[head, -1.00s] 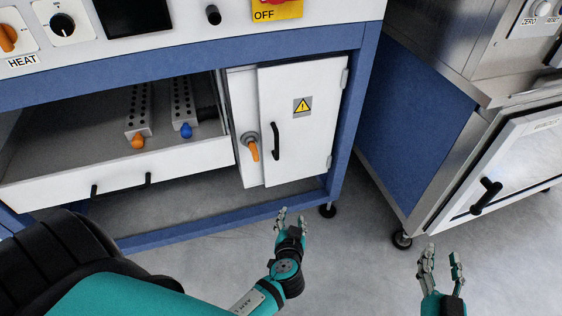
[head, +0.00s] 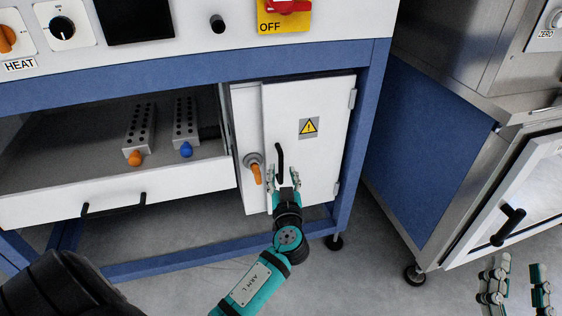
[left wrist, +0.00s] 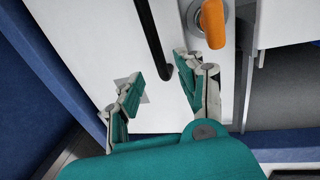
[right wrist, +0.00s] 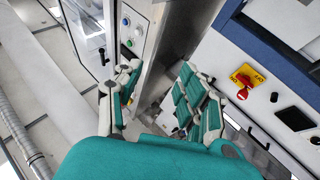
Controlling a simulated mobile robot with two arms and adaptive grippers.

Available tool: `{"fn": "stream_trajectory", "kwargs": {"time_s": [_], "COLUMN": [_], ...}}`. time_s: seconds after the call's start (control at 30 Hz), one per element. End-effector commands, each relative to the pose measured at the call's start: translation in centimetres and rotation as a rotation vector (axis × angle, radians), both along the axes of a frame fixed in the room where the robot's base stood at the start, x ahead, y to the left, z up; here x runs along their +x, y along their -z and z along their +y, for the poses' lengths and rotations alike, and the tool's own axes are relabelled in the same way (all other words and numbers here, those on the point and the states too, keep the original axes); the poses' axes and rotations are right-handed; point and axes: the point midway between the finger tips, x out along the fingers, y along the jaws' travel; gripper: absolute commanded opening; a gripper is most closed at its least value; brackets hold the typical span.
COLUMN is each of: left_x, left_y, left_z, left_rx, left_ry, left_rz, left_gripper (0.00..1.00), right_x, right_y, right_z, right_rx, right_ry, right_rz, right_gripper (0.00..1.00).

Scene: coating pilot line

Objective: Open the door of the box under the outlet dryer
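The white box door (head: 320,150) is in the bench frame, with a yellow warning sign, hinges on its right edge and a black vertical handle (head: 279,160) near its left edge. It looks closed. An orange lever (head: 256,174) points down on the white strip left of the door. My left gripper (head: 284,178) is open at the lower end of the handle. In the left wrist view the handle (left wrist: 153,38) ends just beyond and between the open fingers, and contact cannot be told. My right gripper (head: 517,270) is open and empty at the lower right.
An open drawer (head: 185,178) left of the box holds two grey perforated blocks with orange and blue knobs. A blue frame post (head: 363,130) stands right of the door. A steel cabinet with a black handle (head: 508,226) stands further right. Floor before the box is free.

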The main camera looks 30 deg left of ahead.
Motion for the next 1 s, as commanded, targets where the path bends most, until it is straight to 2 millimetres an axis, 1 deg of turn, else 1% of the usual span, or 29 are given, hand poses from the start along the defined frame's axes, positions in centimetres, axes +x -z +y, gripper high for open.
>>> {"fn": "stream_trajectory", "kwargs": {"time_s": [0.03,0.1,0.3,0.47,0.7,0.73,0.77,1.0], "left_x": [0.9,1.9,4.0,4.6,4.6,4.6,4.6,4.6], "left_y": [-0.1,0.0,0.0,0.1,0.0,0.0,0.0,0.0], "left_z": [0.8,1.6,3.1,3.6,3.7,3.7,3.7,3.7], "left_rx": [0.003,0.003,0.002,0.0,0.0,0.0,0.0,0.0], "left_ry": [-0.001,-0.002,0.0,0.0,0.0,0.0,0.0,0.0], "left_rz": [-0.001,-0.001,0.0,0.001,0.001,0.001,0.001,0.001], "left_gripper": [0.38,0.38,0.38,0.38,0.38,0.37,0.33,0.02], "right_x": [-0.1,-0.2,-0.6,-0.7,-0.8,-0.8,-0.8,-0.7], "right_y": [-0.1,-0.3,-0.9,-1.3,-1.5,-1.5,-1.5,-1.4], "right_z": [0.0,0.0,0.1,0.1,0.1,0.1,0.1,0.1], "right_rx": [0.002,0.007,0.02,0.025,0.028,0.028,0.028,0.026], "right_ry": [-0.001,-0.001,-0.005,-0.007,-0.008,-0.008,-0.008,-0.006], "right_rz": [-0.009,-0.023,-0.067,-0.088,-0.095,-0.095,-0.094,-0.089], "right_gripper": [0.4,0.4,0.4,0.4,0.4,0.4,0.4,0.4]}}
